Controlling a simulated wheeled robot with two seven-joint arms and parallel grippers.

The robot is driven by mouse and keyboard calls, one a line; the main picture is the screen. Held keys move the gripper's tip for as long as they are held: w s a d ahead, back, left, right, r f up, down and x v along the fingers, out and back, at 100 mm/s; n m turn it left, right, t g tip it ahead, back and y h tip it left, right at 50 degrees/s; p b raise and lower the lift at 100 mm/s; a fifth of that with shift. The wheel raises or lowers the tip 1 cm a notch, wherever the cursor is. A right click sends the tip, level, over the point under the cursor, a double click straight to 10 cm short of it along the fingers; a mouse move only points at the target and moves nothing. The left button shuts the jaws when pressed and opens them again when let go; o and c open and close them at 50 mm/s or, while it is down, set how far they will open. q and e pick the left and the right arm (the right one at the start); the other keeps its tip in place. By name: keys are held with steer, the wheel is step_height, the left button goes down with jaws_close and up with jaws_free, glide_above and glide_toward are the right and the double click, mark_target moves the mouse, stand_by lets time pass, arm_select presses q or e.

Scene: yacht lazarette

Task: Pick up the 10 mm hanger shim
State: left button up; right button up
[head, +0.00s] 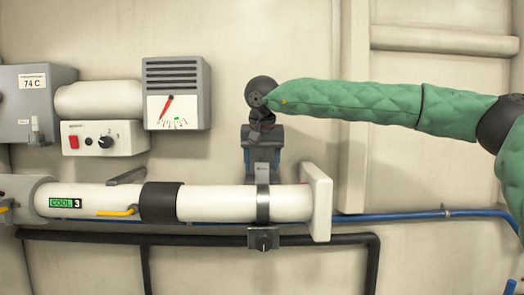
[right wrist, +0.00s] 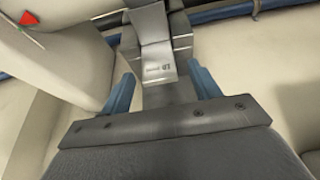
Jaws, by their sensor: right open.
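A grey metal piece with small dark lettering, which looks like the 10 mm hanger shim (right wrist: 158,66), lies between the blue fingers in the right wrist view. In the head view a small marked grey piece (head: 262,171) shows just above the hanger strap (head: 263,207) on the white pipe. My right gripper (head: 262,152) points down over it, and its open fingers also show in the right wrist view (right wrist: 162,90). The fingers stand either side of the piece, with visible gaps. The gripper's body hides the piece's near end. My left gripper is not in view.
The white pipe (head: 220,203) runs across below, ending in a square white flange (head: 317,203) to the right. A gauge box (head: 177,92) and a switch box (head: 104,138) are on the wall to the left. Blue (head: 400,215) and black (head: 340,239) lines run behind and below.

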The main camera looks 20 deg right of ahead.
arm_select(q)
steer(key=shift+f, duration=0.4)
arm_select(e)
steer(key=shift+w+f, duration=0.2)
steer(key=shift+f, duration=0.2)
steer(key=shift+s, duration=0.1)
steer(key=c, duration=1.1)
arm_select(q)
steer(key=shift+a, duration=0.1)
arm_select(e)
steer(key=shift+r, duration=0.1)
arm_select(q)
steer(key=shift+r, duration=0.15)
arm_select(e)
steer(key=shift+r, duration=0.15)
arm_select(q)
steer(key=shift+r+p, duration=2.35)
steer(key=shift+p, duration=0.15)
arm_select(e)
steer(key=shift+r, duration=4.55)
